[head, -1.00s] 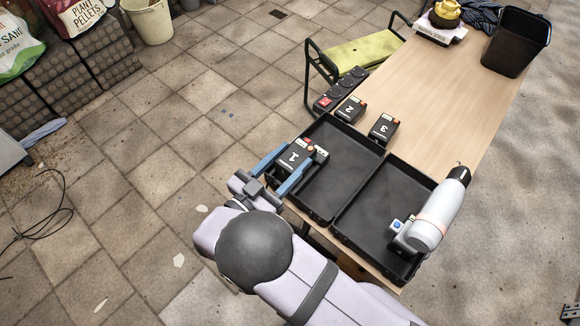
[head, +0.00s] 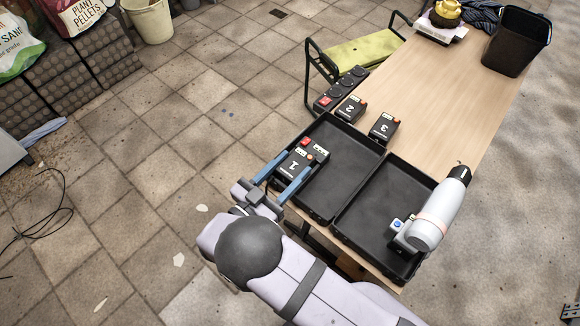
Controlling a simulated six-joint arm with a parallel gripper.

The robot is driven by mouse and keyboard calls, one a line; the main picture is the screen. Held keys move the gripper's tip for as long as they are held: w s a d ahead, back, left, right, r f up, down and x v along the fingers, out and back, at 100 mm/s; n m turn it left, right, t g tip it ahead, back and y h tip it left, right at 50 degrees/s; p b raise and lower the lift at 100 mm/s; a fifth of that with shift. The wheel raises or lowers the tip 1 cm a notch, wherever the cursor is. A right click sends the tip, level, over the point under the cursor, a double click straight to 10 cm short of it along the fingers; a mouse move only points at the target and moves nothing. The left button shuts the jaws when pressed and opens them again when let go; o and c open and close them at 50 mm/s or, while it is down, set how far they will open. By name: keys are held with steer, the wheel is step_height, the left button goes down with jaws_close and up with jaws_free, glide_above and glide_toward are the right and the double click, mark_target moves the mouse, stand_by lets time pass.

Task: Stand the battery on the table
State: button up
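A dark battery marked 1 (head: 293,167), with red and light details at its far end, is between the two blue fingers of my gripper (head: 299,161). The fingers lie along its two sides and appear closed on it. It is at the left rim of the left black tray (head: 345,184); whether it touches the tray, and its exact tilt, I cannot tell. The wooden table (head: 440,95) stretches away behind the trays. My gripper reaches in from the lower left, over the table's near left edge.
Batteries marked 2 (head: 350,108) and 3 (head: 384,128) are on the table behind the left tray. A dark unit with round parts (head: 341,88) is beside battery 2. The table's middle is clear; a black bin (head: 515,45) stands far right.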

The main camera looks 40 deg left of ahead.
steer(key=o, duration=0.4)
steer(key=shift+c, duration=0.2)
steer(key=s+b, duration=0.2)
steer(key=s, duration=0.9)
steer(key=shift+b, duration=0.35)
steer(key=shift+o, duration=0.5)
steer(key=shift+s+d, duration=0.1)
steer(key=shift+s, duration=0.4)
steer(key=shift+w+f+b, duration=0.15)
steer(key=shift+b, duration=0.8)
